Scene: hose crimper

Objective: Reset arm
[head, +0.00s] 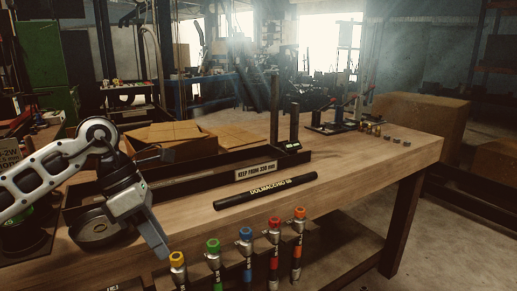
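My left arm comes in from the left, bent at a white and grey joint. Its gripper (155,238) hangs over the left part of the wooden workbench (350,165), tilted down. One dark finger shows, and I cannot tell how far the fingers are apart. I see nothing clearly held in it. A black labelled hose (265,190) lies on the bench, to the right of the gripper and apart from it. My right gripper is not in view.
A black tray with a "KEEP FROM" sign (255,171) lies behind the hose. Two dark posts (275,112) stand at its right. Red-handled tools (335,118) and small fittings (376,129) sit farther right. Several colour-capped tubes (247,255) stand along the front. A cardboard box (415,118) is beyond.

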